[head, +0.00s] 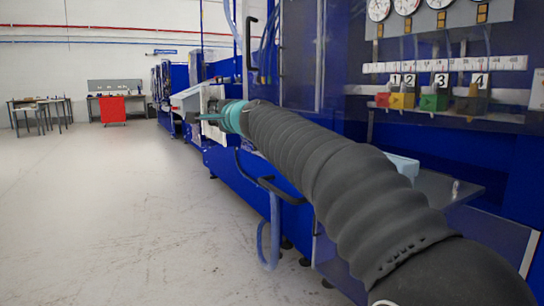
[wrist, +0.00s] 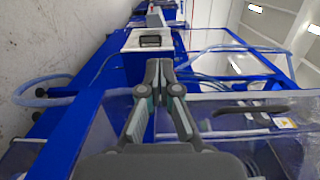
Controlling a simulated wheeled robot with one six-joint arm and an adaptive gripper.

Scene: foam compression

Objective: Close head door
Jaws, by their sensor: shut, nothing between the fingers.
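A clear door panel with a long black handle (head: 251,48) stands at the upper middle of the head view, on the blue machine. In the wrist view a clear panel (wrist: 222,103) with a black handle (wrist: 250,110) and a warning label lies to the right of my gripper. I cannot tell how far the door stands open. My gripper (head: 203,117) is at the end of my outstretched arm, below and left of the upper handle in the head view. In the wrist view its fingers (wrist: 158,72) are together and empty, apart from the handle.
A lower black handle (head: 282,193) and a hanging blue hose (head: 269,235) are beside my arm. Colored valve blocks (head: 433,102) and gauges (head: 407,5) are at right. Open grey floor (head: 100,210) lies left. A red cabinet (head: 114,110) is far back.

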